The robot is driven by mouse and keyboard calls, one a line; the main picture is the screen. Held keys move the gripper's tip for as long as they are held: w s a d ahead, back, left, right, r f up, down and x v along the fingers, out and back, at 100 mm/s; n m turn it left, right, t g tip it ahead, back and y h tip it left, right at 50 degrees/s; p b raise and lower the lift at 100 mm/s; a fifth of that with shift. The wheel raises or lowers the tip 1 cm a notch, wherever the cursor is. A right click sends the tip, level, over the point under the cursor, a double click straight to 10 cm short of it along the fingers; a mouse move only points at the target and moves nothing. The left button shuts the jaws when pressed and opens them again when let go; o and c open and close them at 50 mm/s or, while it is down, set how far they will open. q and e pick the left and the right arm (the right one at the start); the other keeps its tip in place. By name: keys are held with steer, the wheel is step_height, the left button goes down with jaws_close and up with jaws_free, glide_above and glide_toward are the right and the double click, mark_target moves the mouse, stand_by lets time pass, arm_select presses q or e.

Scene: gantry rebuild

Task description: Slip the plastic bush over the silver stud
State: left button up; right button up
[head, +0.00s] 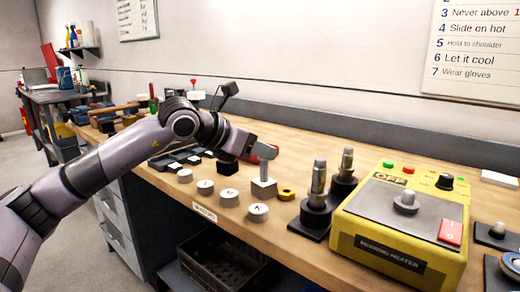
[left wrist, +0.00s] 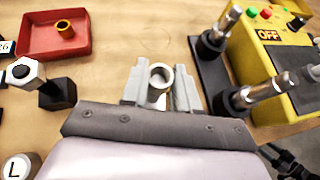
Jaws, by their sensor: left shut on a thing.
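My left gripper (head: 268,152) is above the bench, its jaws shut on a pale ring-shaped plastic bush (left wrist: 160,77). The left wrist view shows the bush between the fingertips (left wrist: 160,92), with its hole facing up. My right gripper is not in view.
A yellow heater (head: 398,262) marked OFF stands at the right. A red tray (left wrist: 45,45) holds a brass-coloured ring. A dark crate (head: 222,268) is below the bench.

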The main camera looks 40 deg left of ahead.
arm_select(q)
steer(key=o, duration=1.5)
step_height(320, 180, up, 7)
steer(key=p, duration=0.5)
stand_by(0.4)
stand_by(0.5)
